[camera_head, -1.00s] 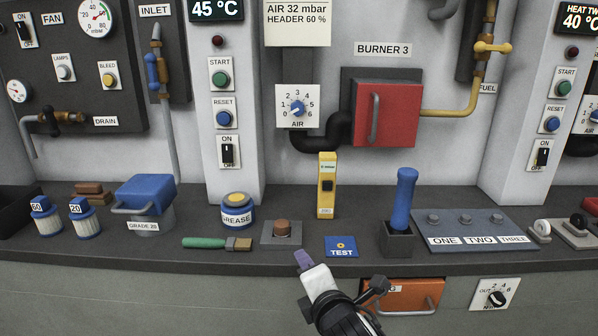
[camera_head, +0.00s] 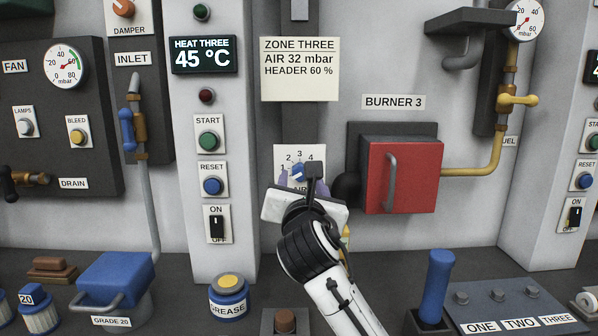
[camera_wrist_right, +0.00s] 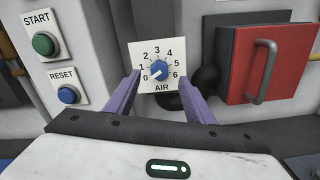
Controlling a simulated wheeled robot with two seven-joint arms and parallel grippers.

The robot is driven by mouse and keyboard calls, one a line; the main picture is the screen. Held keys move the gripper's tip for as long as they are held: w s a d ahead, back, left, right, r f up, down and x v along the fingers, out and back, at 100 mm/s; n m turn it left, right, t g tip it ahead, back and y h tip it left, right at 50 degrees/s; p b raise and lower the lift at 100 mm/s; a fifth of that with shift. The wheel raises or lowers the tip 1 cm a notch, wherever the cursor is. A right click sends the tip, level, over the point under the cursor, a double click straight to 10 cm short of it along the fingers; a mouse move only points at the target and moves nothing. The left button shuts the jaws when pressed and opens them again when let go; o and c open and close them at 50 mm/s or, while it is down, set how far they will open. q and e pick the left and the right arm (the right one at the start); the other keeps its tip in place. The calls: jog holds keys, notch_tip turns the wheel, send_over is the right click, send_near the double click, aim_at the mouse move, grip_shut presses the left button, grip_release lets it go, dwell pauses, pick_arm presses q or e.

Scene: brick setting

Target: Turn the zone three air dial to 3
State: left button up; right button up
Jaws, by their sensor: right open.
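The zone three air dial (camera_wrist_right: 158,70) is a blue knob on a white plate marked 0 to 6, labelled AIR. Its white pointer points to the lower left, on the 0 to 1 side. The dial (camera_head: 298,172) also shows in the head view, its lower part hidden by my right gripper. My right gripper (camera_wrist_right: 159,80) is open, with its purple fingers apart on either side of the knob. I see no contact with the knob. In the head view the right gripper (camera_head: 299,184) covers the plate's lower part. My left gripper is not in view.
A ZONE THREE sign (camera_head: 300,70) above the dial reads AIR 32 mbar, HEADER 60 %. The red burner box (camera_head: 405,178) with a handle stands right of the dial. START (camera_head: 208,140) and RESET (camera_head: 212,185) buttons are on the pillar at left. The bench holds a grease tin (camera_head: 228,300).

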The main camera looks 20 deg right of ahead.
aim_at(301, 173)
jog(key=x, duration=0.5)
jog(key=shift+w+d, duration=0.1)
jog(key=shift+w, duration=0.3)
jog(key=shift+w+d+f, duration=0.1)
jog(key=shift+w+d, duration=0.05)
jog(key=shift+w, duration=0.5)
jog(key=c, duration=1.1)
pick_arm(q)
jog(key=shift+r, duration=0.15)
pick_arm(e)
jog(key=shift+o, duration=0.2)
pick_arm(q)
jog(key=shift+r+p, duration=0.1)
jog(key=shift+p, duration=0.2)
